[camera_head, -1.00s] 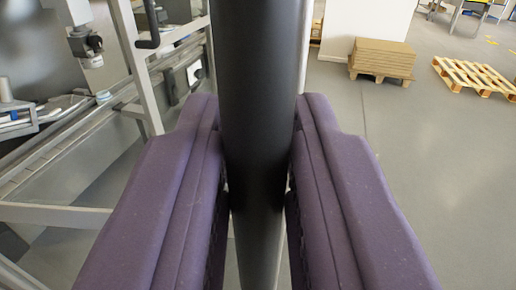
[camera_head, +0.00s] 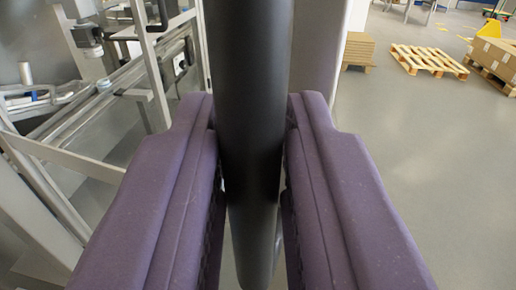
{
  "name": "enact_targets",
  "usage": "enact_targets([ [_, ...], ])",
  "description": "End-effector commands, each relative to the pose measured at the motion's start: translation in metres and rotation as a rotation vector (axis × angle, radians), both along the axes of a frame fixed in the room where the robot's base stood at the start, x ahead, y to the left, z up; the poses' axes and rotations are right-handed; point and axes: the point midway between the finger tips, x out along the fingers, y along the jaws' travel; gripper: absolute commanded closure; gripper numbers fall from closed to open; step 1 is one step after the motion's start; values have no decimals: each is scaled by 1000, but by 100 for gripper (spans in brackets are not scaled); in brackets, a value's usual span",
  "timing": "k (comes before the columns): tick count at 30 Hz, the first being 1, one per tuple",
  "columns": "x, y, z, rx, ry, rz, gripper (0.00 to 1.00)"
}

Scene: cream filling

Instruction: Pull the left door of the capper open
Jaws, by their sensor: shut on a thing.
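My gripper (camera_head: 252,185) shows as two thick purple fingers reaching in from the bottom of the head camera view. It is shut on a black upright bar, the door handle (camera_head: 250,90), which runs from the top edge down between the fingers. Both fingers press against its sides. A pale door frame edge (camera_head: 318,50) stands just behind and to the right of the handle. The rest of the door is mostly hidden behind the handle and fingers.
Metal machine frames and a conveyor (camera_head: 90,110) fill the left side, with another black handle (camera_head: 150,14) at the top. Open grey floor (camera_head: 430,160) lies to the right. A wooden pallet (camera_head: 428,60), stacked cardboard (camera_head: 358,48) and a loaded pallet (camera_head: 494,62) stand far back.

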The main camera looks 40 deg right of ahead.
Motion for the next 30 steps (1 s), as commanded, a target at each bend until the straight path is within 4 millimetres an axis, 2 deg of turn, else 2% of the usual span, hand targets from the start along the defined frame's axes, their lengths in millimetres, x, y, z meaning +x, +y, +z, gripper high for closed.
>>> enact_targets([
  [7, 1, 2, 2, -2, -4, 5, 100],
  [8, 1, 2, 2, -2, -4, 6, 74],
  [9, 1, 2, 2, -2, -4, 6, 65],
  [10, 1, 2, 2, -1, -3, 5, 62],
  [20, -3, 4, 2, 0, -1, 5, 62],
  [30, -49, 39, 3, -1, -2, 8, 62],
])
